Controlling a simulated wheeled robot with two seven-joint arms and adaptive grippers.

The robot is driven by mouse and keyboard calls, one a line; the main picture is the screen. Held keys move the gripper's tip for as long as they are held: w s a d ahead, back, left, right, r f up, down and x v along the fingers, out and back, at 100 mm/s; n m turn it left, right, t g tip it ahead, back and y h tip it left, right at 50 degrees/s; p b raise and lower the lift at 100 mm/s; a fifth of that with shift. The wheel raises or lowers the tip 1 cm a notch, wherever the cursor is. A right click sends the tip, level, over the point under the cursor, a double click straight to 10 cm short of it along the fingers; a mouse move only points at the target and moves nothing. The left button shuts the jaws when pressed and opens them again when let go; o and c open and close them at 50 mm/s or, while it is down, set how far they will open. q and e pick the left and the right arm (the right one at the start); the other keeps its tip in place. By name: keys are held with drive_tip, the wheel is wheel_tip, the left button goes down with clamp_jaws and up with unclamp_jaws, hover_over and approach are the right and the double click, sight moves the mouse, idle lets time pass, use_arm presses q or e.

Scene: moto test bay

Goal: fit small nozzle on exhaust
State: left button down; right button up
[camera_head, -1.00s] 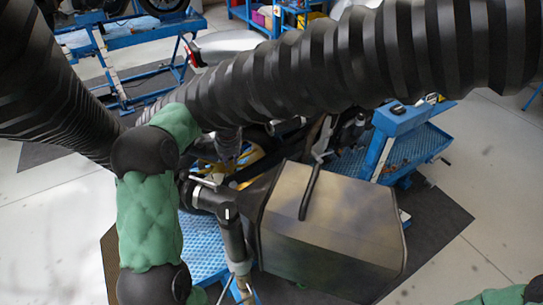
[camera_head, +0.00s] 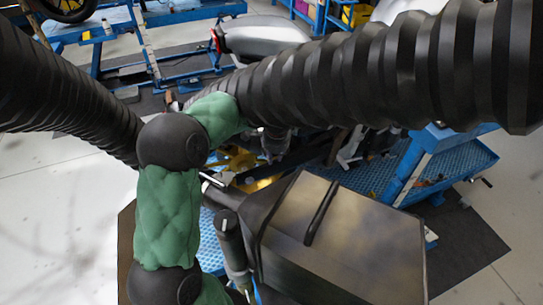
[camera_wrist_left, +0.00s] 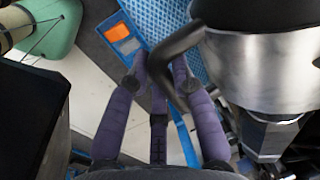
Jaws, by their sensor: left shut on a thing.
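In the left wrist view, the purple fingers of my left gripper (camera_wrist_left: 162,74) are shut on a bent black handle (camera_wrist_left: 180,48). The handle runs up to a round black and silver body (camera_wrist_left: 265,65) at the upper right, which may be the small nozzle. In the head view, my green and black left arm (camera_head: 166,215) reaches behind a thick ribbed black hose (camera_head: 350,75), and its fingers are hidden there. The exhaust cannot be made out clearly; the hose hides much of the area around it. My right gripper is not in view.
A brown and black box (camera_head: 360,265) with a black bar on top stands close in front. A blue lift platform (camera_head: 455,165) is behind it to the right. Another blue lift (camera_head: 145,40) and a silver rounded body (camera_head: 262,38) are at the back. Grey floor is free at both sides.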

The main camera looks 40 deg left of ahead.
use_arm(q)
drive_tip(key=shift+w+d, duration=0.35)
drive_tip(key=shift+w, duration=0.4)
drive_tip(key=shift+w+d, duration=0.35)
drive_tip(key=shift+w, duration=0.4)
drive_tip(key=b, duration=0.3)
drive_tip(key=shift+f+y, duration=0.2)
drive_tip(key=shift+y, duration=0.2)
drive_tip(key=shift+r+t+y+b, duration=0.15)
drive_tip(key=shift+t+y+b, duration=0.2)
drive_tip(key=shift+b, duration=0.6)
drive_tip(key=shift+w+d+r, duration=0.1)
drive_tip(key=shift+w+d, duration=0.05)
drive_tip(key=shift+w, duration=0.1)
drive_tip(key=shift+w, duration=0.1)
